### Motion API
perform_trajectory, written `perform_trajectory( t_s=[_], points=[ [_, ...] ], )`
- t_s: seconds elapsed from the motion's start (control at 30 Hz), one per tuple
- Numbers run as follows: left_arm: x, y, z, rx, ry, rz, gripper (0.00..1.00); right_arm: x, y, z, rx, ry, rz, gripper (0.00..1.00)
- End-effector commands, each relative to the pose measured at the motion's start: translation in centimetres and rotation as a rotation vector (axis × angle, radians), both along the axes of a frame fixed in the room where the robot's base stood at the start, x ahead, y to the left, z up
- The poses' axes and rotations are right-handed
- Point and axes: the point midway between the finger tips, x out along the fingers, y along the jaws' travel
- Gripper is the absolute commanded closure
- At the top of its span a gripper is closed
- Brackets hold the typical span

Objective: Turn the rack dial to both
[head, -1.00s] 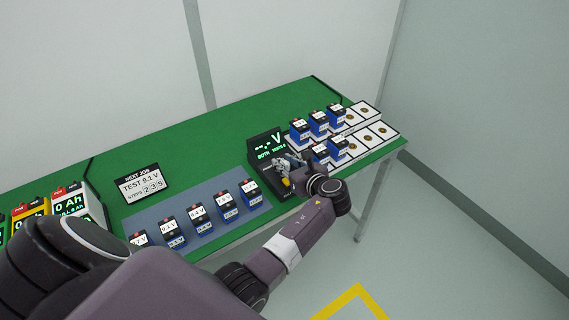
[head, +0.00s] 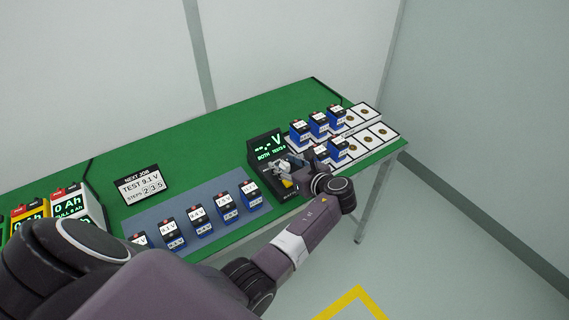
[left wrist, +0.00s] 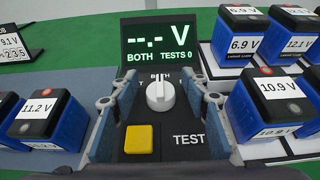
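The black tester (head: 265,146) stands on the green table, and its screen (left wrist: 160,42) reads "--.- V", "BOTH" and "TESTS 0". Its white dial (left wrist: 160,95) points up at the mark whose letters it partly covers, seemingly BOTH. A yellow button (left wrist: 139,139) sits below the dial beside the word TEST. My left gripper (left wrist: 160,104) is open, with one finger on each side of the dial and clear gaps between. In the head view the left gripper (head: 287,171) is over the tester's front and hides the dial. My right gripper is not in view.
Blue batteries stand in a white rack (head: 383,131) right of the tester, close to the gripper. Several more batteries (head: 201,218) stand on a grey-blue mat at left. A sign (head: 143,184) reads "TEST 9.1 V". The back of the table is clear.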

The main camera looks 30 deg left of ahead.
Motion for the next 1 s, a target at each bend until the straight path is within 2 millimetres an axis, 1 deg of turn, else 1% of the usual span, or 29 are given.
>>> perform_trajectory(
  t_s=[0.13, 0.23, 0.5, 0.63, 0.77, 1.0],
  points=[
    [0.0, -0.1, 0.0, 0.0, 0.0, 0.0, 0.58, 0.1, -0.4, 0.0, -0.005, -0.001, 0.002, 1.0],
    [-0.2, -0.7, 0.2, -0.001, 0.001, -0.001, 0.58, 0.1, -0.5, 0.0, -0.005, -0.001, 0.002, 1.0],
    [-1.8, -4.4, 1.9, -0.001, 0.0, -0.002, 0.58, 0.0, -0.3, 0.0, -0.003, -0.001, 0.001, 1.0],
    [-2.4, -5.8, 2.5, -0.001, 0.0, -0.001, 0.58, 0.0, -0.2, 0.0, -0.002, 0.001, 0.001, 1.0],
    [-2.6, -6.4, 2.8, -0.001, 0.0, 0.0, 0.58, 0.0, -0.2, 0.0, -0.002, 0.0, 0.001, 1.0],
    [-2.7, -6.4, 2.8, 0.0, 0.0, 0.0, 0.58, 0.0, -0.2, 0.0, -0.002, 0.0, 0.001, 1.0]
  ],
)
